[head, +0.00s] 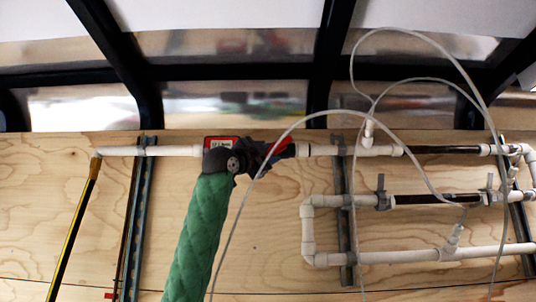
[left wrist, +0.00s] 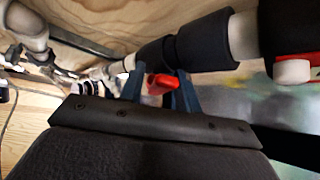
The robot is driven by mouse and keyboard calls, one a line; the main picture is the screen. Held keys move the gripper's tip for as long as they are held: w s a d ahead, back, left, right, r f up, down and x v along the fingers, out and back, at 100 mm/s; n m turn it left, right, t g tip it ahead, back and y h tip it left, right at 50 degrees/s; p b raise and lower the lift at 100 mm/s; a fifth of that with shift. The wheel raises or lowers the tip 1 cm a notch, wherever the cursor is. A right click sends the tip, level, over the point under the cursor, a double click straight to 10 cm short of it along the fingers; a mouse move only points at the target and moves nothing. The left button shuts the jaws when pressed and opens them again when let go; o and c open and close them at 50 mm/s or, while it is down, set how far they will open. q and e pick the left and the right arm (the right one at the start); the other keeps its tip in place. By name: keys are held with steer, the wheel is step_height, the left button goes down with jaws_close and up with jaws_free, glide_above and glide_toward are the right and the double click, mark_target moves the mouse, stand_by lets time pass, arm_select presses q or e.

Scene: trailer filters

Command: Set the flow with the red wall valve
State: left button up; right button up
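The red valve handle (left wrist: 160,83) shows in the left wrist view, just under the black-wrapped pipe. My left gripper (left wrist: 160,92) has its two blue fingers spread, one on each side of the handle. A light gap shows between the left finger and the handle; the right finger is very close to it, and I cannot tell if they touch. In the head view my left gripper (head: 275,152) is at the wall pipe, at the end of my green-sleeved arm, and hides most of the valve. A bit of red (head: 287,152) shows beside the fingers. My right gripper is not in view.
A red-framed meter (head: 220,142) sits on the white pipe (head: 175,151) just left of the gripper. Thin clear tubes (head: 232,228) loop in front of the wall. More white pipes (head: 400,257) run at right. The plywood wall (head: 90,240) is mostly bare at lower left.

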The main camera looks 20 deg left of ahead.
arm_select(q)
steer(key=shift+o, duration=0.4)
steer(key=shift+a, duration=0.1)
steer(key=shift+s+f, duration=0.1)
steer(key=shift+s, duration=0.15)
steer(key=b+v, duration=0.1)
steer(key=v, duration=0.6)
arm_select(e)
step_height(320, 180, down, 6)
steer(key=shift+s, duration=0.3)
arm_select(q)
steer(key=shift+a, duration=0.15)
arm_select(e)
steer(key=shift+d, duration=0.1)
